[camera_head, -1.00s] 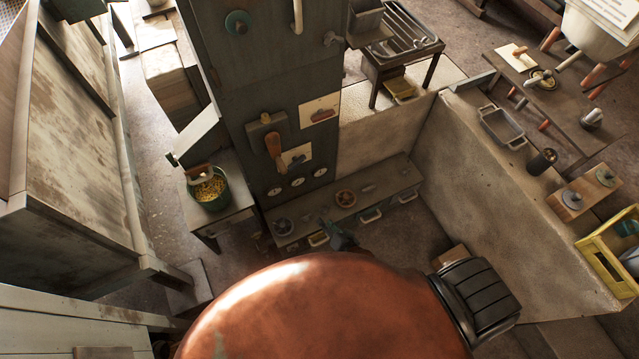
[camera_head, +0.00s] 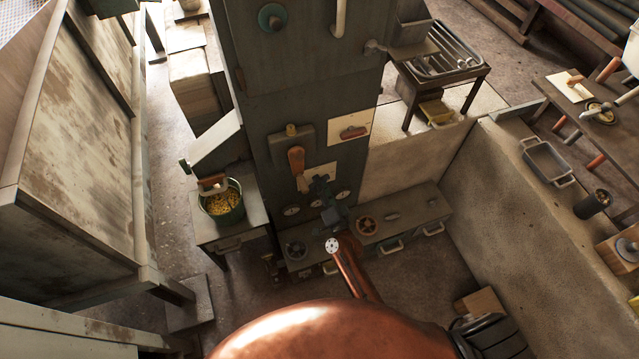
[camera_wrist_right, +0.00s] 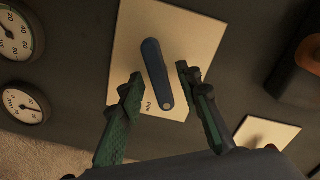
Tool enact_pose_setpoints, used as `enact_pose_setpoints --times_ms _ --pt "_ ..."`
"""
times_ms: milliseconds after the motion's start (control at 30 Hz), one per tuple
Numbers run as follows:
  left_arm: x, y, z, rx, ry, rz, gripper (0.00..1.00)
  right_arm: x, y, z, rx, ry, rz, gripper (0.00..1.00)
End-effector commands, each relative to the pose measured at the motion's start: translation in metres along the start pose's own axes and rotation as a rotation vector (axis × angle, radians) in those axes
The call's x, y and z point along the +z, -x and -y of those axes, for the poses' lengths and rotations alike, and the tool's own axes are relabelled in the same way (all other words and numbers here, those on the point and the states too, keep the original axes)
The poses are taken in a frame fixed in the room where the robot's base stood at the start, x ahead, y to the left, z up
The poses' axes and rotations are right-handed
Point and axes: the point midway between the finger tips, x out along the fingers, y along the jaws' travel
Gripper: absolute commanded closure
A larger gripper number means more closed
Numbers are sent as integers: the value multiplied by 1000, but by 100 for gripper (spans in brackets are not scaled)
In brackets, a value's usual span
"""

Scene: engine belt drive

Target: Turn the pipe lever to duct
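The pipe lever (camera_wrist_right: 157,74) is a dark blue bar on a cream plate (camera_wrist_right: 205,32) marked "pipe" in the right wrist view. I cannot tell how far the fingertips are from the panel. My left gripper is not in view.
An orange-handled lever (camera_head: 296,160) is just above the pipe plate, and another plate with an orange lever (camera_head: 354,133) is to the right. Round gauges (camera_head: 291,210) line the panel below. A low bench with a wheel (camera_head: 366,225) stands under the panel. A green bucket (camera_head: 222,205) stands left.

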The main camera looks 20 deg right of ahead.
Motion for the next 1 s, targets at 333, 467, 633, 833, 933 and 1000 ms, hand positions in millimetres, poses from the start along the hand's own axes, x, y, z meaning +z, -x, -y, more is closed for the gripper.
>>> enact_pose_setpoints --times_ms 333,467,633,833,933,1000 --pt "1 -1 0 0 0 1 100 0 -8 0 0 0 1 68" --pt "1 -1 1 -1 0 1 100 1 -8 0 0 0 1 74" --pt "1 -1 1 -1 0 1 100 1 -8 0 0 0 1 86" --pt "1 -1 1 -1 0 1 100 1 -8 0 0 0 1 100" --pt "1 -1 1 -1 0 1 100 1 -8 0 0 0 1 100" --pt "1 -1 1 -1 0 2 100 3 -8 1 0 0 1 100"
